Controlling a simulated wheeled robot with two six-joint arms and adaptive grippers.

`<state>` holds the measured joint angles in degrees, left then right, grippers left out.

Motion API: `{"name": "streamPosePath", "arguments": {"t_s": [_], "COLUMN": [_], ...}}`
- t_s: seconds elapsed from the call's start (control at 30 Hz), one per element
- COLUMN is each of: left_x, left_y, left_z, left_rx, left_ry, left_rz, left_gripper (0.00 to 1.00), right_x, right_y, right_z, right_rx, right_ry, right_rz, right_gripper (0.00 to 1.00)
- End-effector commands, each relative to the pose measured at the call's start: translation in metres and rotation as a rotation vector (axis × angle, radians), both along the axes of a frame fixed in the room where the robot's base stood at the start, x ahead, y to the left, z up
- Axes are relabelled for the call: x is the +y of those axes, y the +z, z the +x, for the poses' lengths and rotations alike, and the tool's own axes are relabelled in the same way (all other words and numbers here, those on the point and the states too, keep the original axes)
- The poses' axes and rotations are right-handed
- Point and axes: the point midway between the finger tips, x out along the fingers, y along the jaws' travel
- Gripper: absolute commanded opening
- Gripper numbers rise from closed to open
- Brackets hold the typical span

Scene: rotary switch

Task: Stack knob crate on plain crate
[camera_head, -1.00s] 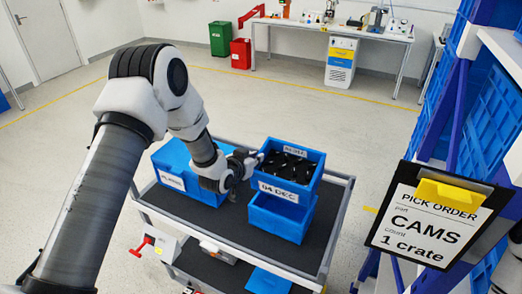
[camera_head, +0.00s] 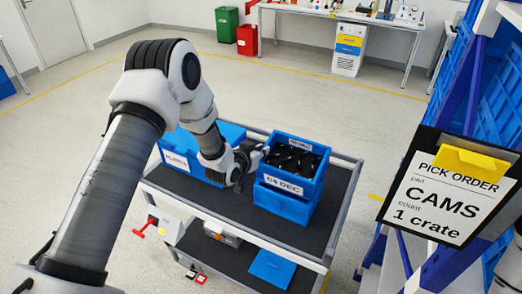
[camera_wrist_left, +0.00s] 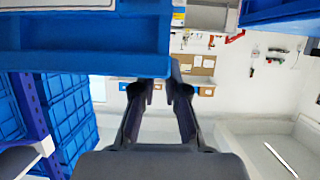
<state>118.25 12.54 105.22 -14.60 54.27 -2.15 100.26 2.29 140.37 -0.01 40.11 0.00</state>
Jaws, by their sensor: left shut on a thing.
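The knob crate (camera_head: 283,178) is a blue open crate holding several black knobs (camera_head: 292,158), with a white "04 DEC" label on its front. It sits directly above the plain blue crate (camera_head: 283,206), roughly lined up with it, and hides that crate's top. I cannot tell whether it is fully seated. My left gripper (camera_head: 257,153) is at the knob crate's left side, shut on its wall near the rim. In the left wrist view the fingers (camera_wrist_left: 162,84) are at the corner of a blue crate wall (camera_wrist_left: 90,62). My right gripper is not in view.
The crates stand on a dark-topped cart (camera_head: 330,215) with a raised grey rim. A lidded blue box (camera_head: 176,160) stands left of them, partly behind my arm. Bare cart top lies in front and right. A pick order board (camera_head: 440,195) hangs by blue racking at right.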

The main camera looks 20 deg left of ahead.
Motion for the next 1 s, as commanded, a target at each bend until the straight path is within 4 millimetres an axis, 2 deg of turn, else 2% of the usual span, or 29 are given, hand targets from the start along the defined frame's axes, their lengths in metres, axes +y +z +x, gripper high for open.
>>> {"name": "streamPosePath", "arguments": {"t_s": [1.0], "left_x": [0.0], "left_y": [-0.005], "left_z": [-0.02], "left_rx": [0.001], "left_ry": [-0.001], "left_rz": [0.0], "left_gripper": [0.0], "right_x": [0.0], "right_y": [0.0], "right_z": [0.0], "right_rx": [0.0], "right_ry": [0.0], "right_rz": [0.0], "right_gripper": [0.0]}}
